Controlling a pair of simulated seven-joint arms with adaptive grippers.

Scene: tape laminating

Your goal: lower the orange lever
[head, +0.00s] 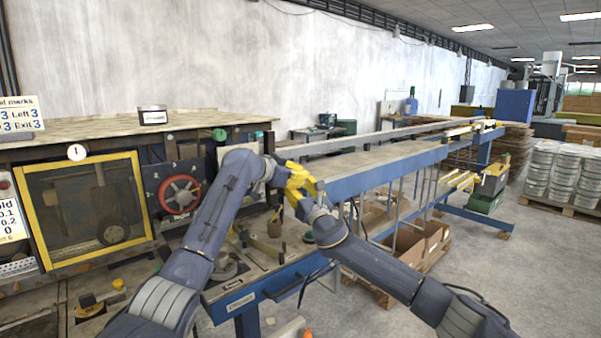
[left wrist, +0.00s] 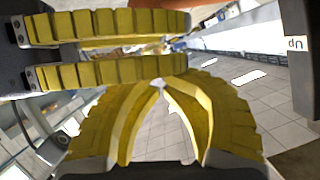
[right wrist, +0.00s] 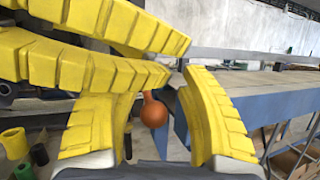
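The orange lever's round knob (right wrist: 153,112) shows in the right wrist view, behind and between the fingers of my right gripper (right wrist: 162,84). It looks apart from them. Its shaft is hidden. My right gripper (head: 310,196) is open, with a gap between its yellow fingers. My left gripper (head: 296,178) is beside it; its yellow fingertips (left wrist: 160,82) come together with nothing visible between them. The two grippers are close together and overlap in the wrist views. In the head view they hide the lever. An orange-red patch (left wrist: 155,3) shows at the top of the left wrist view.
The long conveyor table (head: 385,165) runs away to the right. The machine with a yellow-framed window (head: 85,210) and a red handwheel (head: 180,194) stands at left. Cardboard boxes (head: 420,243) sit under the table.

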